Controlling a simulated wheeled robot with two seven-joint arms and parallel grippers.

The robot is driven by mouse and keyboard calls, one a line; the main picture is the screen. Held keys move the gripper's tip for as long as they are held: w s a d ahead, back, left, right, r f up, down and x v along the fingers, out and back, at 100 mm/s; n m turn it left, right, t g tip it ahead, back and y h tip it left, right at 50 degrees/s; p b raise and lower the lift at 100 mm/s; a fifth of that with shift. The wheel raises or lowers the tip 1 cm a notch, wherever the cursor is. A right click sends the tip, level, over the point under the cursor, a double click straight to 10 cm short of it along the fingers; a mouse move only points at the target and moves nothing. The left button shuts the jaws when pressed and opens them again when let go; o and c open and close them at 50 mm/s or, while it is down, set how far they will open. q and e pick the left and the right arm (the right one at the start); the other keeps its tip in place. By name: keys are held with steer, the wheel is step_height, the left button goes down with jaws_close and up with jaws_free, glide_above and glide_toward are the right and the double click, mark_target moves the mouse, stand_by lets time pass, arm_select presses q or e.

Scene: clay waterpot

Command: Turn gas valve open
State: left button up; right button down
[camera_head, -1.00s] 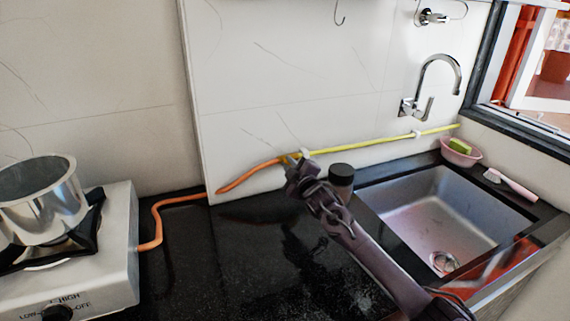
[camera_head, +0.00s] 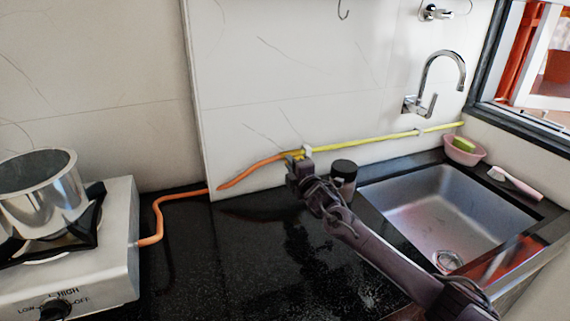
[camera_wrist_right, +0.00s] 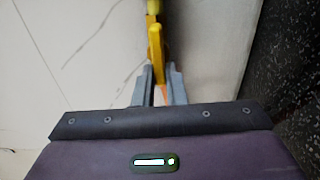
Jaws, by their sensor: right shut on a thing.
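The gas line runs along the white wall. It has a yellow pipe (camera_head: 375,141) on the right and an orange hose (camera_head: 250,174) on the left, leading down to the stove. My right gripper (camera_head: 296,158) is at the joint between the two and largely hides the valve in the head view. In the right wrist view, the yellow valve handle (camera_wrist_right: 156,45) stands between the grey fingers of my right gripper (camera_wrist_right: 157,80), which is shut on it. The handle looks roughly in line with the pipe there. My left gripper is not in view.
A stove (camera_head: 110,270) with a metal pot (camera_head: 42,195) stands at the left. A dark-lidded jar (camera_head: 343,178) is close beside my right gripper. A sink (camera_head: 430,215) and a pink bowl (camera_head: 464,151) are at the right. The black counter (camera_head: 230,270) in front is clear.

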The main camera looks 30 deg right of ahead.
steer(key=shift+d, duration=0.35)
steer(key=c, duration=1.7)
jaws_free()
steer(key=shift+o, duration=1.1)
steer(key=shift+s+d, duration=0.1)
steer(key=shift+d, duration=0.05)
steer(key=s, duration=0.7)
steer(key=shift+s+a, duration=0.25)
steer(key=shift+s, duration=0.15)
steer(key=shift+r, duration=0.1)
